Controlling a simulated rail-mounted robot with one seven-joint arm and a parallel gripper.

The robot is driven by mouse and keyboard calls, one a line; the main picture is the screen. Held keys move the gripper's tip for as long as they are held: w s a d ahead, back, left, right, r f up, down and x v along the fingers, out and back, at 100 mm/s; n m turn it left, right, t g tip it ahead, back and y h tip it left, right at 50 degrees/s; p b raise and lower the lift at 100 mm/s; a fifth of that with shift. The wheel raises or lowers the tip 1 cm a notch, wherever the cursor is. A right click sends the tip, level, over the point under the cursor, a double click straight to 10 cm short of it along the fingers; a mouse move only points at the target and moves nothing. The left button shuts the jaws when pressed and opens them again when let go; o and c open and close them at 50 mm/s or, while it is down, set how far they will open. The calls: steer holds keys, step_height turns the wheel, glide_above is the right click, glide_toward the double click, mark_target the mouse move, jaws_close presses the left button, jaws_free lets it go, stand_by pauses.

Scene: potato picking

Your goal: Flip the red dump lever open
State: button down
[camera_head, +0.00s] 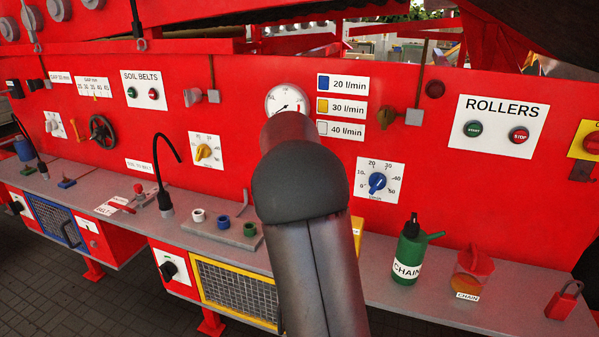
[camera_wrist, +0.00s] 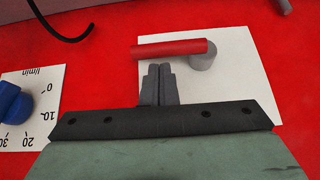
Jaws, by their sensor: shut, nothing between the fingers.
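The red dump lever (camera_wrist: 168,49) shows in the wrist view as a red bar lying nearly level. It runs left from a round grey pivot (camera_wrist: 203,56) on a white plate (camera_wrist: 225,85) fixed to the red panel. My gripper (camera_wrist: 158,68) is shut and empty, with its fingertips just below the middle of the bar in the picture. I cannot tell whether they touch it. In the head view my arm fills the centre, and I cannot make out my fingers or this lever there.
A blue dial (camera_head: 377,182) sits on the panel right of my arm; a blue dial (camera_wrist: 12,103) also shows left in the wrist view. On the grey shelf stand a green chain oil can (camera_head: 408,255), an amber container (camera_head: 470,275) and a red padlock (camera_head: 563,300). A black hose (camera_head: 163,160) rises at left.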

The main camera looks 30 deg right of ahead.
steer(key=r+p, duration=0.1)
steer(key=r, duration=0.1)
steer(key=r+p, duration=0.1)
steer(key=r, duration=0.1)
steer(key=shift+w+d+p, duration=0.15)
steer(key=shift+d+p, duration=0.1)
steer(key=shift+p, duration=0.1)
steer(key=b+v, duration=0.3)
steer(key=v, duration=0.6)
steer(key=shift+a, duration=0.25)
steer(key=s+a+f+n+g+y, duration=0.1)
steer(key=s+a+f+n, duration=0.2)
steer(key=s+a+f, duration=0.4)
steer(key=s+a+f+n+g+y, duration=0.1)
steer(key=s+a+f+n, duration=0.3)
steer(key=s, duration=1.1)
steer(key=s+a+f+n+g+y, duration=0.1)
steer(key=s+a+f+n+y, duration=0.2)
steer(key=s+a+f, duration=0.7)
steer(key=shift+s+a+g, duration=0.3)
steer(key=shift+s+a, duration=0.6)
steer(key=shift+a, duration=0.35)
